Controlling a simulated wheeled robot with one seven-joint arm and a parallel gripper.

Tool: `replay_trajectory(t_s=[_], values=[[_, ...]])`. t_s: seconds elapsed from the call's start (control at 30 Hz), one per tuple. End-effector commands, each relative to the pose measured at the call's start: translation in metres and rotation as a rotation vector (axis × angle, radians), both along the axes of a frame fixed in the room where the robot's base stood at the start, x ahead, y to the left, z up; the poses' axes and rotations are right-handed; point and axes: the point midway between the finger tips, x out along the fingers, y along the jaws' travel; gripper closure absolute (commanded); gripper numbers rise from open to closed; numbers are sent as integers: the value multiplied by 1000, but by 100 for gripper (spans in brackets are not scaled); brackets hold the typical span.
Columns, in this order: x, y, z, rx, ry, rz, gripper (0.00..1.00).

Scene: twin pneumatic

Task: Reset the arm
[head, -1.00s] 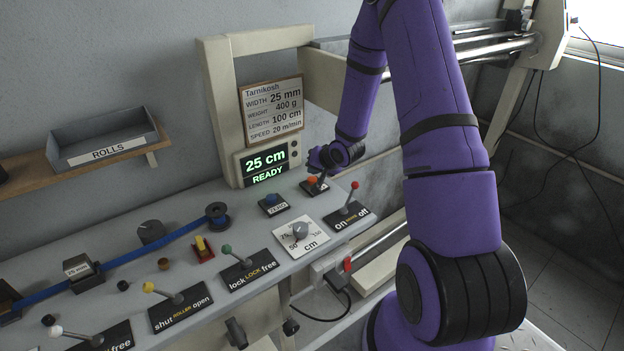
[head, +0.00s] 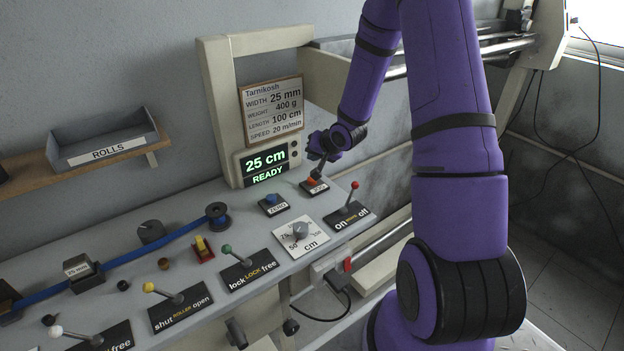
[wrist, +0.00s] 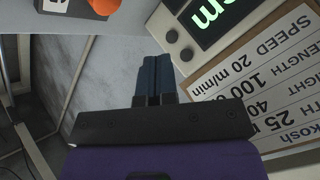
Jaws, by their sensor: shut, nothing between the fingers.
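My gripper (head: 318,174) is at the back right of the control panel, just above the red-orange button (head: 312,182). In the wrist view my gripper (wrist: 157,58) shows its two dark fingers pressed together with nothing between them. An orange part of the button (wrist: 105,6) shows at the top edge of the wrist view. I cannot tell in the head view whether the fingertips touch the button. My purple arm reaches over from the right side.
A display (head: 266,163) reads 25 cm and READY, below a spec sign (head: 272,108). A blue ZERO button (head: 271,199), a dial (head: 300,231) and an on/off lever (head: 350,202) stand nearby. More levers line the panel's front. A ROLLS tray (head: 103,148) sits on the left shelf.

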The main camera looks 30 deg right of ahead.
Motion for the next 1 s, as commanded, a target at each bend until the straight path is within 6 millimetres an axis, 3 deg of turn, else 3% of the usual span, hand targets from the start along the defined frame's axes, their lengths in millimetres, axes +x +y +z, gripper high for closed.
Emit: replay_trajectory(t_s=[0.63, 0.77, 1.0], values=[[0, 1, 8, -16, 2, 4, 100], [-3, 5, 33, -84, 17, 19, 100], [-25, 21, 106, -260, 73, 55, 100]])
